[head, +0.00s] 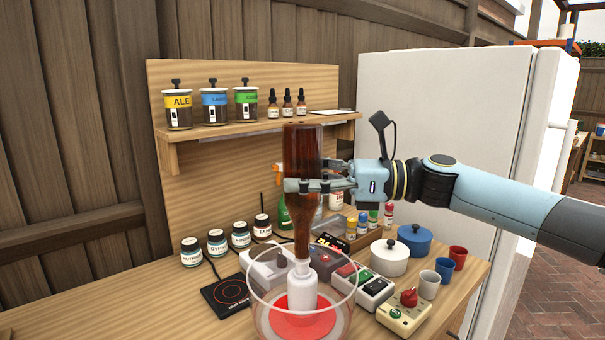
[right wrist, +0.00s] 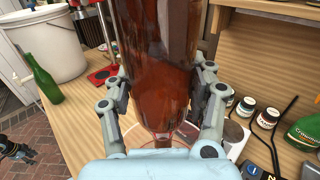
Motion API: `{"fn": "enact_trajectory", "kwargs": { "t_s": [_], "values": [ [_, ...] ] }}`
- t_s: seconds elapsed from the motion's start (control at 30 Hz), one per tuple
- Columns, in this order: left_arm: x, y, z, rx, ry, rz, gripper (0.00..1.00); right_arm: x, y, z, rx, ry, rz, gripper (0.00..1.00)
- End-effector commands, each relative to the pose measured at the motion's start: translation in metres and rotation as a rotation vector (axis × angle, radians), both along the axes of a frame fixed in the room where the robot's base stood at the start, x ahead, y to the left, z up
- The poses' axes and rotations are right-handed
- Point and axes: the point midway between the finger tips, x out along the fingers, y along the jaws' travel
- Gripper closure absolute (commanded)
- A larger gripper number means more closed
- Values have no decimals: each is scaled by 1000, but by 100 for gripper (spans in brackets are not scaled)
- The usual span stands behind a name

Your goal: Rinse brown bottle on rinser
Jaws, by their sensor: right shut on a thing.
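The brown bottle (head: 303,150) is upside down and close to upright, its neck pointing down. My right gripper (head: 290,185) is shut around its body, with a finger on each side in the right wrist view (right wrist: 165,95). The rinser (head: 258,312) is a clear bowl with a red base and a white centre post (head: 302,288). The bottle's mouth is at the top of this post; I cannot tell whether it touches. A small dark part at the lower left of the right wrist view looks like my left gripper (right wrist: 15,150); its jaws are unclear.
A black scale (head: 226,294), a switch box (head: 362,286), a control box with a red knob (head: 404,312) and cups (head: 444,268) crowd around the rinser. Labelled jars (head: 191,252) stand behind left. A green bottle (right wrist: 47,83) and white bucket (right wrist: 45,40) are elsewhere on the counter.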

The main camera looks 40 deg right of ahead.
Motion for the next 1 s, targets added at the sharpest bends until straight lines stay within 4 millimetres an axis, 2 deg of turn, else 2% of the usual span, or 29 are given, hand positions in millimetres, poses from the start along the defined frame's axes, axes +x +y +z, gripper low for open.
{"fn": "enact_trajectory", "kwargs": {
  "t_s": [0.53, 1.0],
  "values": [
    [0, 0, -3, 0, -1, 0, 60, 0, 0, -6, 1, -1, 1, 86],
    [0, 0, -11, 0, 0, 0, 60, 0, 0, -21, 1, 3, 0, 86]
  ]
}}
